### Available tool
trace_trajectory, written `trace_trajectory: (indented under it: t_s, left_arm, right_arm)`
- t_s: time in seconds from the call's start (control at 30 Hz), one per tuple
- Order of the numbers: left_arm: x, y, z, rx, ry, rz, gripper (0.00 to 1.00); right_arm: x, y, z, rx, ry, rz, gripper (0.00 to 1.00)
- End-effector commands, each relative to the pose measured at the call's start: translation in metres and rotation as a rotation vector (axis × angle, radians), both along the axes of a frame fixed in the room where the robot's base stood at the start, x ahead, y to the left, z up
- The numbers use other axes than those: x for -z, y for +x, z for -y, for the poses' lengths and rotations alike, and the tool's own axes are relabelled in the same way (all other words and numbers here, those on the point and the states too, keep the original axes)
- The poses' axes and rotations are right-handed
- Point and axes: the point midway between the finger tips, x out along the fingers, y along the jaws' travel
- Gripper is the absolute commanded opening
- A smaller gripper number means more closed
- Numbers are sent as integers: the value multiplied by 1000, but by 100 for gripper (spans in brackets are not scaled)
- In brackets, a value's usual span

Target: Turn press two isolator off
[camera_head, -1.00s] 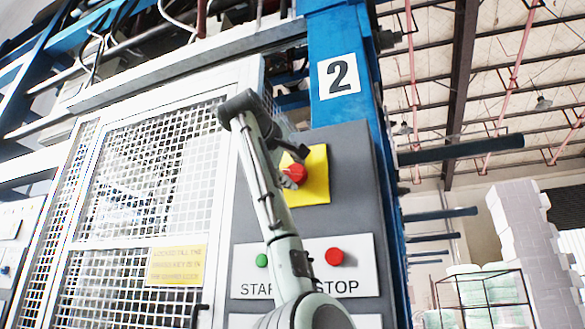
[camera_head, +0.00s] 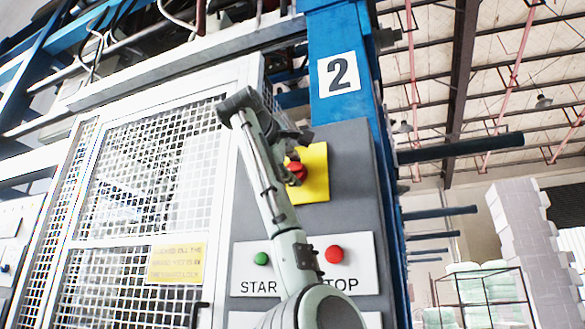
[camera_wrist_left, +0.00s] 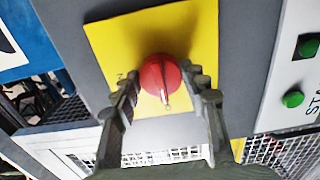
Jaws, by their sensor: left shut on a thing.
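The isolator is a red rotary knob (camera_head: 297,171) on a yellow plate (camera_head: 317,180), on the grey panel below the number 2 sign (camera_head: 339,75). My left gripper (camera_head: 290,158) is at the knob, partly hidden by its own arm in the head view. In the left wrist view the red knob (camera_wrist_left: 160,78) sits between the two fingers of my left gripper (camera_wrist_left: 165,88), which are shut on it. A pale pointer mark on the knob points toward the bottom of that view. My right gripper is not in view.
Below the isolator, a white plate carries a green START button (camera_head: 261,258) and a red STOP button (camera_head: 334,254). A white mesh guard door (camera_head: 140,190) with a yellow notice (camera_head: 176,263) stands at left. Blue bars (camera_head: 440,213) stick out at right.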

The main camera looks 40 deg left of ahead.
Motion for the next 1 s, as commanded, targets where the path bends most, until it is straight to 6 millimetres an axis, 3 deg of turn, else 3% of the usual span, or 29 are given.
trace_trajectory:
  t_s: [0.1,0.13,0.27,0.67,1.0]
  left_arm:
    - [0,0,0,-1,-1,-1,15]
    - [0,0,0,-1,-1,-1,47]
    - [0,0,0,0,0,-1,63]
    - [0,-6,1,0,1,1,65]
    - [-1,-70,17,-1,1,5,65]
  right_arm:
    - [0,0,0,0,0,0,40]
    - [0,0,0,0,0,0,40]
    - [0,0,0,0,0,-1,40]
    - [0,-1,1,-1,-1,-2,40]
    - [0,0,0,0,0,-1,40]
